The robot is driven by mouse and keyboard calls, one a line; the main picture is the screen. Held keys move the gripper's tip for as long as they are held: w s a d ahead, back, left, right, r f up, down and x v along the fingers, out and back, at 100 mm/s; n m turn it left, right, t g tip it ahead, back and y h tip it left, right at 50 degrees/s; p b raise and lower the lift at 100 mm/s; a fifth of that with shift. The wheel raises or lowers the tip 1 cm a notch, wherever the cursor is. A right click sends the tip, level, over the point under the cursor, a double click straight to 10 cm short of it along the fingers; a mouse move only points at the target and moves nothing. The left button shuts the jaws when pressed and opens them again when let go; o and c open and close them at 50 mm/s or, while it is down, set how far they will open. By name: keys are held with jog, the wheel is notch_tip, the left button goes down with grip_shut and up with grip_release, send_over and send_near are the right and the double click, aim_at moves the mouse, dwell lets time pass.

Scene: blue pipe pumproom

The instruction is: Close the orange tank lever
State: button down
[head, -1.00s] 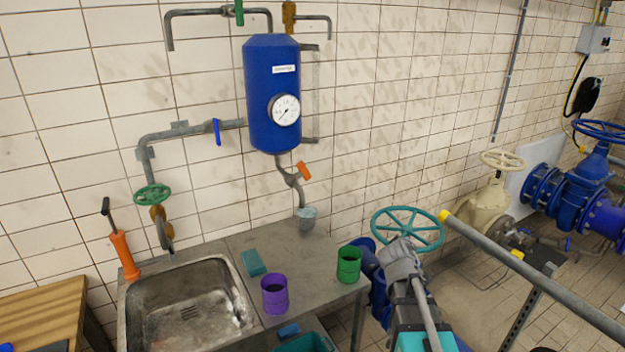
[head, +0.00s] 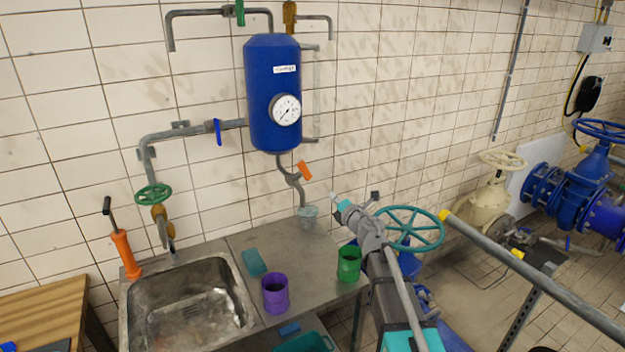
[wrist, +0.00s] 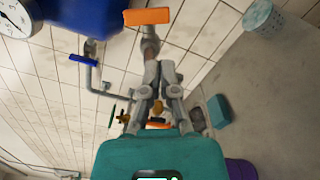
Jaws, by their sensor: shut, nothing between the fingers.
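The orange tank lever (head: 304,170) sits on the bent grey outlet pipe under the blue tank (head: 272,95). In the head view it is tilted, jutting up and right of the pipe. In the wrist view the lever (wrist: 147,16) lies crosswise at the top, beyond my fingertips. My gripper (wrist: 159,68) is shut and empty, its fingers pointing toward the pipe and lever. In the head view my gripper (head: 334,197) is right of and below the lever, apart from it. Its fingers are too small there to make out.
A grey bucket (head: 308,217) hangs or stands under the outlet. A green cup (head: 349,263) and purple cup (head: 275,293) stand on the counter beside the sink (head: 190,308). A teal handwheel (head: 408,228) is behind my arm. A blue lever (head: 217,131) is on the left pipe.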

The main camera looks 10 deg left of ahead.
aim_at(309, 176)
jog(key=shift+a, duration=0.15)
jog(key=shift+w, duration=0.1)
jog(key=x, duration=1.4)
jog(key=shift+a, duration=0.1)
dwell(0.4)
jog(key=shift+w+a, duration=0.2)
dwell(0.4)
